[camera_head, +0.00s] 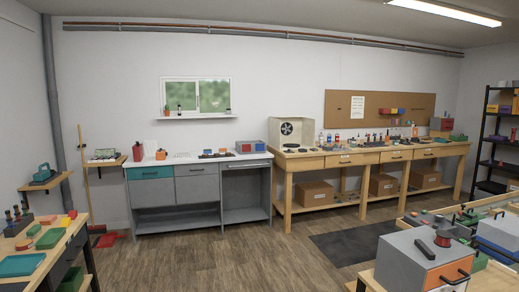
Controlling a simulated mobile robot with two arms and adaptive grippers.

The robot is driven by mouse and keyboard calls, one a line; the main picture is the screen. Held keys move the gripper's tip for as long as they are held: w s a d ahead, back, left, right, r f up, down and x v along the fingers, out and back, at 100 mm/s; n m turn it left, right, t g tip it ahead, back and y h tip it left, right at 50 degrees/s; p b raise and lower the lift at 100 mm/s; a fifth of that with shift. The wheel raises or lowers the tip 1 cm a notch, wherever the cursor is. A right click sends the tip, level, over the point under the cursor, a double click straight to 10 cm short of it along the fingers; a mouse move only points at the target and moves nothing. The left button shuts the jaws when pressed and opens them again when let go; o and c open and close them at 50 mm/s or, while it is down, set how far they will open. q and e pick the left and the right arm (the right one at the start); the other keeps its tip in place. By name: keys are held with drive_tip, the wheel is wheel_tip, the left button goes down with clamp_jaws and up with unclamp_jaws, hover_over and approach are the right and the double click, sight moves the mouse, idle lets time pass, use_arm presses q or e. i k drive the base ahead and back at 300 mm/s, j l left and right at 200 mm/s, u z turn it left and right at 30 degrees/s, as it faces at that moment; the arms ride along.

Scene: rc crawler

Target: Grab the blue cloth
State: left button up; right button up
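I cannot make out a blue cloth for certain in the head view. Small blue and teal items show at several places, too small to tell what they are. One is a blue-and-red box or stack (250,146) on the right end of the grey cabinet's white top. A flat teal tray-like item (20,265) lies on the left workbench. Neither of my grippers is in view.
A grey cabinet (196,190) stands at the back wall, beside a long wooden workbench (330,160) with many small items. Another bench (55,255) is at near left. A grey box with an orange front (408,262) is at near right. The wooden floor (235,262) between is open.

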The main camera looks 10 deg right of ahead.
sight(260, 147)
drive_tip(key=z, duration=0.25)
drive_tip(key=i, duration=5.5)
drive_tip(key=i+j+z, duration=0.15)
drive_tip(key=i, duration=0.55)
drive_tip(key=i+j, duration=0.1)
drive_tip(key=i, duration=0.55)
drive_tip(key=i+j+z, duration=0.1)
drive_tip(key=i, duration=0.6)
